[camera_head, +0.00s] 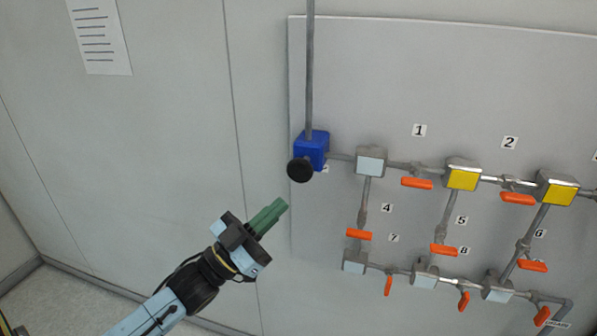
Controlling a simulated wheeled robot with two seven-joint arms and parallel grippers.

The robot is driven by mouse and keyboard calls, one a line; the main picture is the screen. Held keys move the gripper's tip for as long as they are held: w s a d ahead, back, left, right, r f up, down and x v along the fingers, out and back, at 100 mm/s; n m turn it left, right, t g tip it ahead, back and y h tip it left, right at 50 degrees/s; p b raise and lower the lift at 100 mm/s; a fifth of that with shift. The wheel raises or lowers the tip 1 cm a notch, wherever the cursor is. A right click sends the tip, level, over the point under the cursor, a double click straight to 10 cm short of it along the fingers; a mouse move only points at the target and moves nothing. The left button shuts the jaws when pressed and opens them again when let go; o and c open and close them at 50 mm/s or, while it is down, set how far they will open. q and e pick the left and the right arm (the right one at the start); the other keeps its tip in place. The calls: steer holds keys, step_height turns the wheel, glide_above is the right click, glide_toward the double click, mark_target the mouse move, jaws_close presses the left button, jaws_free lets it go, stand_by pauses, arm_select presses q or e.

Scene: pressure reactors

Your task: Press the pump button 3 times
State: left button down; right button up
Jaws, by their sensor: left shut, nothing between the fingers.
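The pump is a blue box (313,147) on the wall panel, with a vertical grey pipe rising from it. Its round black button (299,169) sticks out from the front of the box. My left gripper (281,206) comes in from the lower left, with its green fingers shut and nothing between them. In the picture the fingertips are just below and left of the black button, with a gap between them. How far they are from the panel in depth is hard to tell. My right gripper does not show.
Grey pipes join yellow reactor blocks (463,174) and grey blocks (371,160) right of the pump. Several orange valve handles (417,183) and number labels sit among them. A paper sheet (99,36) hangs upper left.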

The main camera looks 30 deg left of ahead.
mark_target(295, 175)
arm_select(q)
steer(key=w+a+b, duration=0.2)
steer(key=w+b, duration=0.1)
steer(key=w, duration=0.5)
steer(key=shift+w+b, duration=0.35)
steer(key=shift+b, duration=0.05)
steer(key=shift+w, duration=0.1)
stand_by(1.8)
steer(key=shift+w+a, duration=0.15)
steer(key=shift+w, duration=0.15)
steer(key=shift+w+a+b, duration=0.2)
steer(key=shift+w+b, duration=0.15)
steer(key=shift+w, duration=0.45)
steer(key=shift+w+a+b, duration=0.2)
steer(key=shift+w+b, duration=0.1)
steer(key=shift+w, duration=0.5)
stand_by(1.5)
steer(key=shift+s+d+f+p, duration=0.1)
steer(key=shift+s+d+p, duration=0.15)
steer(key=shift+s+p, duration=0.55)
steer(key=shift+s+d+p, duration=0.25)
steer(key=shift+s+p, duration=0.15)
steer(key=shift+s, duration=0.75)
